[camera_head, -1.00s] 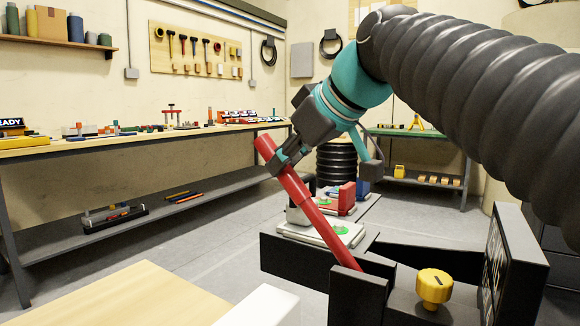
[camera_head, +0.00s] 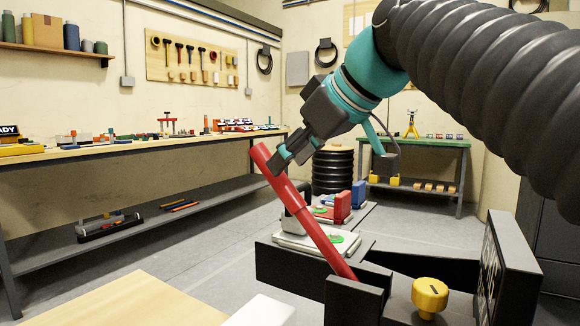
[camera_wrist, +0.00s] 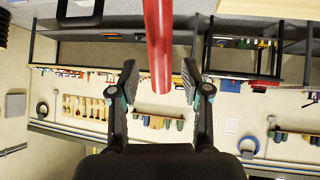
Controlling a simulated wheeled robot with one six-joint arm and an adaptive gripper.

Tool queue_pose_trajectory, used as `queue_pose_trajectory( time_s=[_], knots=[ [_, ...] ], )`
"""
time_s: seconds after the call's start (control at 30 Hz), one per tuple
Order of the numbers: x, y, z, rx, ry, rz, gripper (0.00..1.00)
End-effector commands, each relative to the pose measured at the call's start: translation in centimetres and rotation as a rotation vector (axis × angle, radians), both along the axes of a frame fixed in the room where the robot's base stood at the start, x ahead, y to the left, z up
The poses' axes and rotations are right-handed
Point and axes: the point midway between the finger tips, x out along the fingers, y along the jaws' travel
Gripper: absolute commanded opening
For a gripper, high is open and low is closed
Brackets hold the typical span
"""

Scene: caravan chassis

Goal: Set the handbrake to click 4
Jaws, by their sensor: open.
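The red handbrake lever (camera_head: 318,238) rises from a black bracket (camera_head: 356,303) and leans up to the left. My gripper (camera_head: 284,160) is at the lever's upper end, with its fingers beside the red tube. In the wrist view the lever (camera_wrist: 159,40) comes down from the top and its end lies between the two fingers of my gripper (camera_wrist: 158,82). The fingers are apart, with a gap on each side of the tube. A yellow knob (camera_head: 430,296) stands on the black frame. A dark panel (camera_head: 492,270) beside it faces sideways, so its markings are unreadable.
A long workbench (camera_head: 150,147) with small parts runs along the left wall. White plates with green discs (camera_head: 338,238) lie behind the lever. A green-topped table (camera_head: 432,143) stands at the back. A wooden top (camera_head: 130,303) fills the lower left.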

Motion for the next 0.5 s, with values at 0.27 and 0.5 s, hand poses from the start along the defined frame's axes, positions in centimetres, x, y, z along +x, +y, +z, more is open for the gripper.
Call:
queue_pose_trajectory(
  time_s=[0.27, 0.5],
  knots=[
    [-2.7, -3.2, 3.7, 0.0, -0.003, -0.003, 0.47],
    [-4.1, -4.6, 5.4, 0.0, -0.002, -0.001, 0.47]
  ],
)
